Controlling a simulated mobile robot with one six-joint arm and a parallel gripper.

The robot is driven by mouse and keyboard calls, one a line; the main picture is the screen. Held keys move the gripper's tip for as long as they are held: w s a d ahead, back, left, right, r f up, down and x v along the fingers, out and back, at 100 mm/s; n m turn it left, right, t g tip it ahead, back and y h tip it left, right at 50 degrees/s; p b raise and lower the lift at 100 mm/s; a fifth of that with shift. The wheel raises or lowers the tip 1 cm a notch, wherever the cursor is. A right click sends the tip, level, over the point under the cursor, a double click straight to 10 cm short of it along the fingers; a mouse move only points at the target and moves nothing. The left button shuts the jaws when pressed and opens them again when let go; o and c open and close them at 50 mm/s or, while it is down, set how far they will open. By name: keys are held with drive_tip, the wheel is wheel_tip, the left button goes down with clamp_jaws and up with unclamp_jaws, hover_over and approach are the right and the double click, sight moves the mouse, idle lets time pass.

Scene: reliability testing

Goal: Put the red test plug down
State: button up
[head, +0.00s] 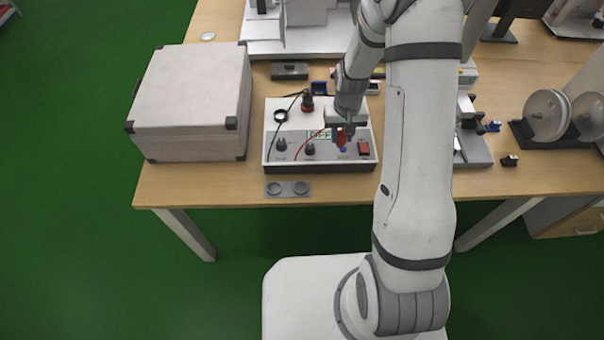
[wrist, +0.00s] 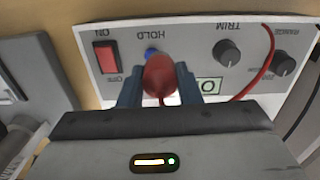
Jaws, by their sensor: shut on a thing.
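The red test plug (wrist: 160,76) is between the two fingers of my gripper (wrist: 159,88) in the wrist view, and the gripper is shut on it. In the head view the red plug (head: 341,138) shows below my gripper (head: 345,132), over the front right part of the white test box (head: 330,170). A red lead (wrist: 266,70) curves across the panel in the wrist view. A blue button or socket marked HOLD (wrist: 151,52) lies just beyond the plug. I cannot tell whether the plug touches the panel.
The panel carries a red switch (head: 363,147), dark knobs (head: 310,148) and a small display. A grey holder with two round recesses (head: 288,189) lies in front of the box. A large light case (head: 190,103) stands to the left. Reels (head: 547,115) stand at the right.

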drive_tip(key=shift+w, duration=0.25)
drive_tip(key=shift+a, duration=0.2)
drive_tip(key=s+a+n+b, duration=0.1)
drive_tip(key=b, duration=0.1)
drive_tip(key=a+n+b, duration=0.1)
drive_tip(key=a+b, duration=0.1)
drive_tip(key=s+a+n+b, duration=0.1)
drive_tip(key=a+b, duration=0.1)
drive_tip(key=shift+s+a+f, duration=0.1)
drive_tip(key=shift+s+f, duration=0.05)
drive_tip(key=shift+s, duration=0.2)
drive_tip(key=s+a+n+b, duration=0.5)
drive_tip(key=s+a+b, duration=0.1)
drive_tip(key=s+b, duration=0.1)
drive_tip(key=shift+n, duration=0.3)
drive_tip(key=f, duration=0.8)
drive_tip(key=shift+w+a+f, duration=0.1)
drive_tip(key=shift+a+f, duration=0.2)
drive_tip(key=shift+f, duration=0.05)
